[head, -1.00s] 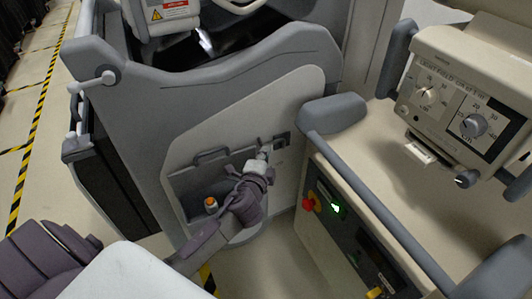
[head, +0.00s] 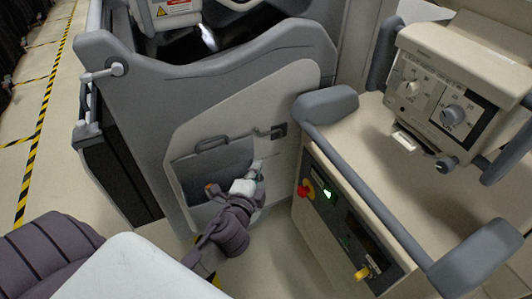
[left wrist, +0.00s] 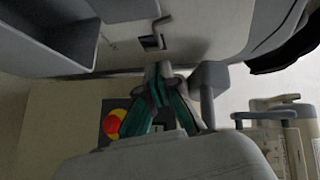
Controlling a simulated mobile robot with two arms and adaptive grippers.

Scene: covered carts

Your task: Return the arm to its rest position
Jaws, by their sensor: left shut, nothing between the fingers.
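My left gripper (head: 257,173) is shut and empty. It is in front of the grey cart's pale side panel (head: 296,100), below a small dark latch (head: 278,131) and apart from it. In the left wrist view the shut fingers (left wrist: 158,72) point toward the panel, and the latch (left wrist: 151,42) shows just beyond their tips. My left arm reaches in from the lower left. My right gripper is in neither view.
To the right is a beige console (head: 345,205) with a red knob (head: 306,189) and grey rails (head: 327,104). Open floor (head: 45,185) is at the left.

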